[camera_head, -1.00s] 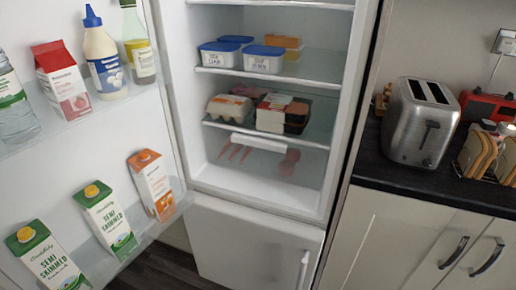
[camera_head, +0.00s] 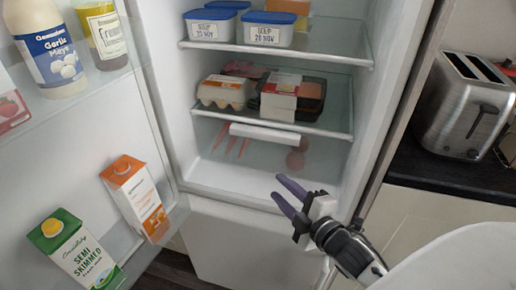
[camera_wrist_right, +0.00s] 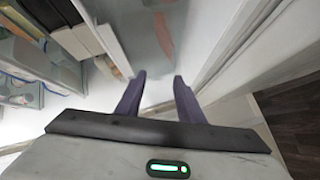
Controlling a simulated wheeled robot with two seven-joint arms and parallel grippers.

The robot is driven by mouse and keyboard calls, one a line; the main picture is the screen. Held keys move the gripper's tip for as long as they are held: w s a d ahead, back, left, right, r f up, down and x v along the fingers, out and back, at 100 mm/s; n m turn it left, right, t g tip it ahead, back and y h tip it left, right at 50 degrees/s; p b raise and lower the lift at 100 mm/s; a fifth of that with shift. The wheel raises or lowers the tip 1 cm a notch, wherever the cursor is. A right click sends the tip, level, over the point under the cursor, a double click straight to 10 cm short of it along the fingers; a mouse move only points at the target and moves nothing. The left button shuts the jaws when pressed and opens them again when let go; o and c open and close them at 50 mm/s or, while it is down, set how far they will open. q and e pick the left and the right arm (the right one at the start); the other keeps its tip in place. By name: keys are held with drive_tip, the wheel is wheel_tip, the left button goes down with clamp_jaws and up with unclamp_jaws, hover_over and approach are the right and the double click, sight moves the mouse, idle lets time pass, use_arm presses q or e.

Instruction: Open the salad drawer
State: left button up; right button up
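The salad drawer (camera_head: 262,160) is the clear compartment at the bottom of the open fridge, below the lowest shelf. Its white handle bar (camera_head: 277,133) runs across the top of its front, and the drawer looks shut. Orange-red carrots and round red items show dimly through it. My right gripper (camera_head: 279,187) is in front of the fridge, below and just right of the handle, apart from it. Its two dark fingers are spread with nothing between them, as the right wrist view also shows (camera_wrist_right: 159,78). My left gripper is out of view.
The open fridge door at left holds a milk carton (camera_head: 74,250), an orange-capped carton (camera_head: 138,198) and bottles. An egg box (camera_head: 222,92) and a packaged tray (camera_head: 292,97) sit on the shelf above the drawer. A toaster (camera_head: 466,105) stands on the counter at right.

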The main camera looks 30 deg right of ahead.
sight(263, 138)
wheel_tip(263, 138, up, 6)
drive_tip(key=w+d+n+t, duration=0.2)
drive_tip(key=w+d+n, duration=0.1)
drive_tip(key=n, duration=0.1)
drive_tip(key=w, duration=0.8)
drive_tip(key=shift+d+r, duration=0.1)
drive_tip(key=shift+d, duration=0.15)
drive_tip(key=shift+w, duration=0.7)
clamp_jaws()
